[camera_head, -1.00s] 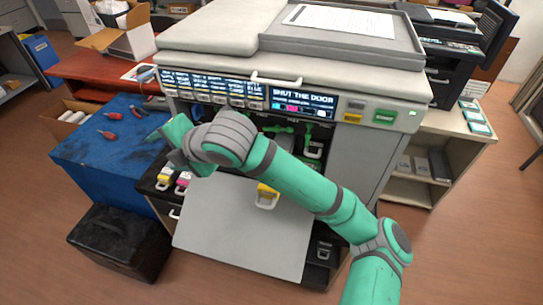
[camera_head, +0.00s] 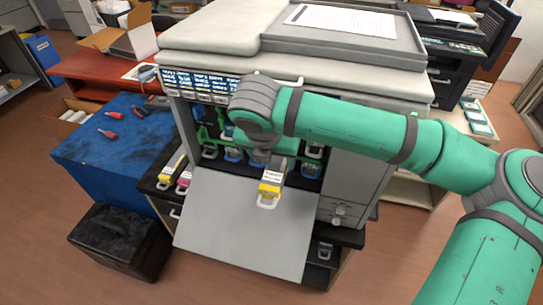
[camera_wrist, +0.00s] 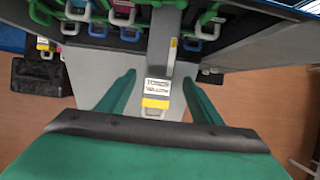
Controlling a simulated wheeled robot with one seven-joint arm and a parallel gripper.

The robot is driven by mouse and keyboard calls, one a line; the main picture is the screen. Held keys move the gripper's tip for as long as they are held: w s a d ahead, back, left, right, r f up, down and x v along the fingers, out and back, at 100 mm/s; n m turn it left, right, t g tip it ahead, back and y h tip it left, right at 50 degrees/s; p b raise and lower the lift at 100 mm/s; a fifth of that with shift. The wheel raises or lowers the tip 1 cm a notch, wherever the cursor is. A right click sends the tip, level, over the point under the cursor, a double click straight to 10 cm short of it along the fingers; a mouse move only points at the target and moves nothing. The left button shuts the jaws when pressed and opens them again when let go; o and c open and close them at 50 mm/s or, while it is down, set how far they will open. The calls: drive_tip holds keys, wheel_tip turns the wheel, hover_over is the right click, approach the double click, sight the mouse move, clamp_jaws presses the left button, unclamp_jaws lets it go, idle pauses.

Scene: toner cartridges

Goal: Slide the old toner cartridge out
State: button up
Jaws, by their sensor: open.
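A toner cartridge (camera_head: 271,181) with a white label, yellow band and pale handle juts out of the printer's open front over the lowered door. In the wrist view, the label of this cartridge (camera_wrist: 157,87) reads as toner, yellow, and its grey body runs back into the printer. My gripper (camera_wrist: 158,82) is open, with one green finger to each side of the cartridge in the picture. No contact shows, and the height gap is hard to judge. In the head view, my wrist hangs before the printer's opening and hides the fingers.
The lowered grey door (camera_head: 235,225) lies below the opening. Several cartridges with handles sit inside, including a blue-handled one (camera_head: 232,155). Yellow (camera_head: 171,172) and magenta (camera_head: 185,178) cartridges stand left of the door. A blue table (camera_head: 95,165) and black box (camera_head: 120,240) are farther left.

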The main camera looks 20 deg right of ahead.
sight(276, 168)
drive_tip(key=shift+x, duration=4.2)
clamp_jaws()
